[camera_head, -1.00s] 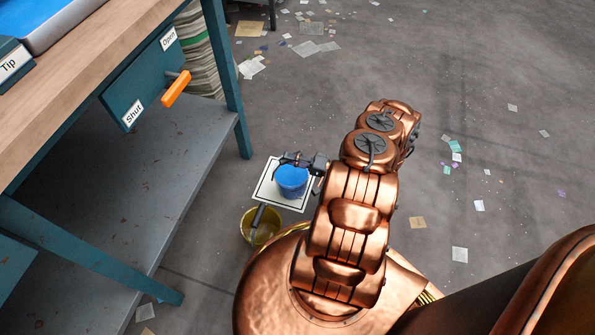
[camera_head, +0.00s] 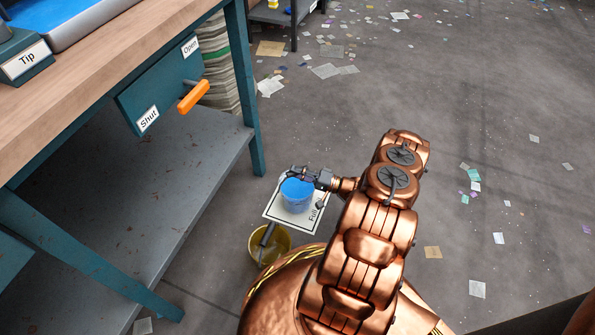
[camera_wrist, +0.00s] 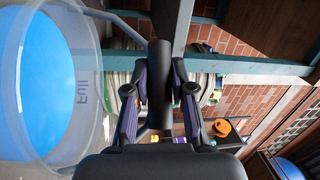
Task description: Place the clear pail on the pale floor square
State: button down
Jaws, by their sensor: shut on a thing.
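The clear pail (camera_head: 297,201), with blue contents, is over the pale floor square (camera_head: 304,226) in the head view. I cannot tell whether its base touches the square. Part of a label shows on the square beside the pail. My gripper (camera_head: 316,180) is at the pail's upper right side. In the wrist view my gripper (camera_wrist: 160,82) is shut on the dark grip of the pail's handle. The pail (camera_wrist: 88,88) fills the left of that view, with "Full" on its wall. Its base is out of that view.
A yellow bucket (camera_head: 284,240) stands just in front of the square, by my base. Paper scraps litter the open floor at right.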

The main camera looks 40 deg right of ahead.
jog(key=shift+f, duration=0.3)
jog(key=c, duration=1)
grip_release()
jog(key=shift+f, duration=0.15)
jog(key=shift+d, duration=0.1)
